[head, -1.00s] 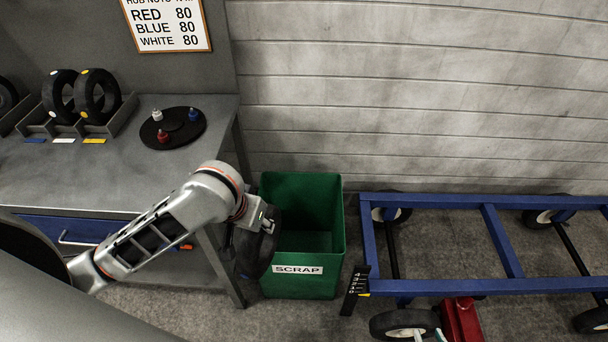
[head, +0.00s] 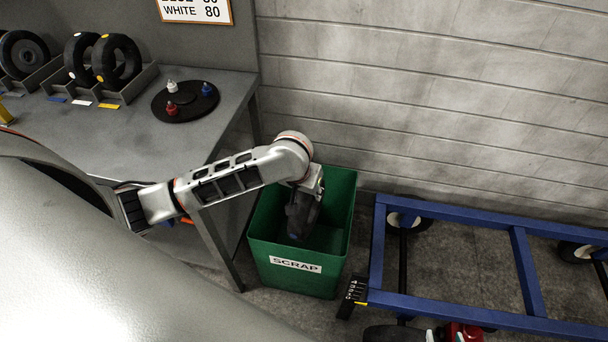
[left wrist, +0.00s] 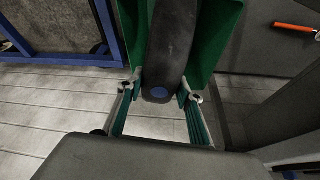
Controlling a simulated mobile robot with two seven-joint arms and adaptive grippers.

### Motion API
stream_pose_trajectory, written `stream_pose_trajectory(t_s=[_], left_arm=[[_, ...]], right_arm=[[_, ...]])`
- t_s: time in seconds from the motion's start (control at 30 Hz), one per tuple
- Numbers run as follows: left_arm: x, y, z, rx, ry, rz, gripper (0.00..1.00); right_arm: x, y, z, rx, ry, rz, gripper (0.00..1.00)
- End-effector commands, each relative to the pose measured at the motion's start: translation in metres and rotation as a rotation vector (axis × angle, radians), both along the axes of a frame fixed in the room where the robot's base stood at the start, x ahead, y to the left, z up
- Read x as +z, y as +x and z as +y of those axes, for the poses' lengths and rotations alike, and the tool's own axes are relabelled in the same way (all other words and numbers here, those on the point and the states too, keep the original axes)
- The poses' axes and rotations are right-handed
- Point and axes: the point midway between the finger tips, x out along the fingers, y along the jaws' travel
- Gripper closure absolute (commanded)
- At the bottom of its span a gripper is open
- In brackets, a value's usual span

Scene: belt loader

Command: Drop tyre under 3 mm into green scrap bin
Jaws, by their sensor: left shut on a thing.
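The green scrap bin (head: 295,266), labelled SCRAP, stands on the floor beside the bench. My left gripper (head: 308,184) is above its opening, its fingers mostly hidden in the head view. It is shut on a dark tyre (head: 302,214), which hangs upright at the bin's mouth; how deep it reaches is unclear. In the left wrist view the tyre (left wrist: 172,45), with a blue mark on its tread, sits between the fingers (left wrist: 162,92), with green bin walls (left wrist: 220,30) on both sides.
The grey bench (head: 140,130) holds racked tyres (head: 117,60) and a round black tray (head: 185,102) with coloured pieces. A blue wheeled frame (head: 450,303) stands right of the bin, with a red object (head: 462,332) near it. A wall closes the back.

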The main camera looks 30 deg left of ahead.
Motion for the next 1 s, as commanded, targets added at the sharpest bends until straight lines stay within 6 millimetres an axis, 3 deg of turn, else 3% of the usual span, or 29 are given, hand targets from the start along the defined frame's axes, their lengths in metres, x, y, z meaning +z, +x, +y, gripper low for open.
stream_pose_trajectory(t_s=[0.03,0.2,0.5,0.77,1.0], left_arm=[[-0.017,0.017,0.005,0.018,0.004,-0.003,1.00],[-0.056,0.065,0.024,0.072,0.003,-0.002,1.00],[-0.097,0.127,0.068,0.152,0.001,-0.002,1.00],[-0.107,0.146,0.085,0.177,-0.002,-0.001,1.00],[-0.127,0.145,0.086,0.177,-0.001,0.003,1.00]], right_arm=[[-0.009,0.000,0.002,0.001,0.003,-0.002,0.60],[-0.023,0.000,0.007,0.006,0.012,-0.008,0.60],[-0.044,-0.004,0.016,0.019,0.022,-0.002,0.60],[-0.048,-0.004,0.016,0.022,0.022,-0.005,0.60],[-0.072,-0.010,0.012,0.026,0.005,0.013,0.60]])
